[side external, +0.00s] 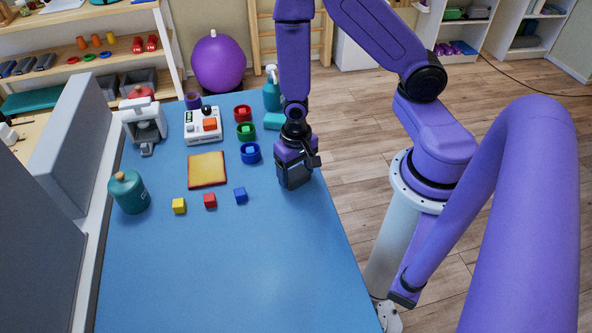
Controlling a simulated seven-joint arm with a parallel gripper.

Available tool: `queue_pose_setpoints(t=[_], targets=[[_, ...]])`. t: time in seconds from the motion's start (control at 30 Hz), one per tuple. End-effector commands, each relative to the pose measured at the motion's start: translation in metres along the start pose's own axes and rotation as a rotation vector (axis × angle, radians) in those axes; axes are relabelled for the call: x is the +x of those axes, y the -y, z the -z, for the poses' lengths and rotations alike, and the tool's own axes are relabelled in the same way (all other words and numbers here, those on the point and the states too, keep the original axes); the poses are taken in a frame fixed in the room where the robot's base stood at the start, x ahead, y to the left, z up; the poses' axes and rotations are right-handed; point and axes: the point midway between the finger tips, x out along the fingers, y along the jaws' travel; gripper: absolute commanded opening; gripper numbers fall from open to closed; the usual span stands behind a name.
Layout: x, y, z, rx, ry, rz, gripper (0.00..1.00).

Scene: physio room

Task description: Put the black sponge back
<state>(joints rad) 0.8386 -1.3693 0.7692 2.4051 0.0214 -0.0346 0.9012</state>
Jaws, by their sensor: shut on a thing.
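My gripper (295,172) points down over the right edge area of the blue table (235,270), right of the blue ring. It is shut on a dark block that looks like the black sponge (294,181). The fingers and the block blend together, so the exact grip is hard to see. I cannot tell whether the block touches the table. No other black sponge shows on the table.
The front table is clear.

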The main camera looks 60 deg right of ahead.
Motion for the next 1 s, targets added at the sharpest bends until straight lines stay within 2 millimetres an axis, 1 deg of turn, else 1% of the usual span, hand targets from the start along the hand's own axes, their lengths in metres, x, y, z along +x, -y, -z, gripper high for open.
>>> queue_pose_setpoints(t=[0.4,0.43,0.5,0.83,1.0], targets=[[0.004,0.000,0.000,0.001,0.001,-0.001,0.49],[0.004,0.000,0.000,0.001,0.000,-0.001,0.80],[0.004,0.000,0.000,0.001,0.000,0.000,0.99],[0.003,0.000,0.000,0.001,0.000,0.000,0.99],[-0.008,0.001,0.001,0.001,-0.001,0.002,0.99]])
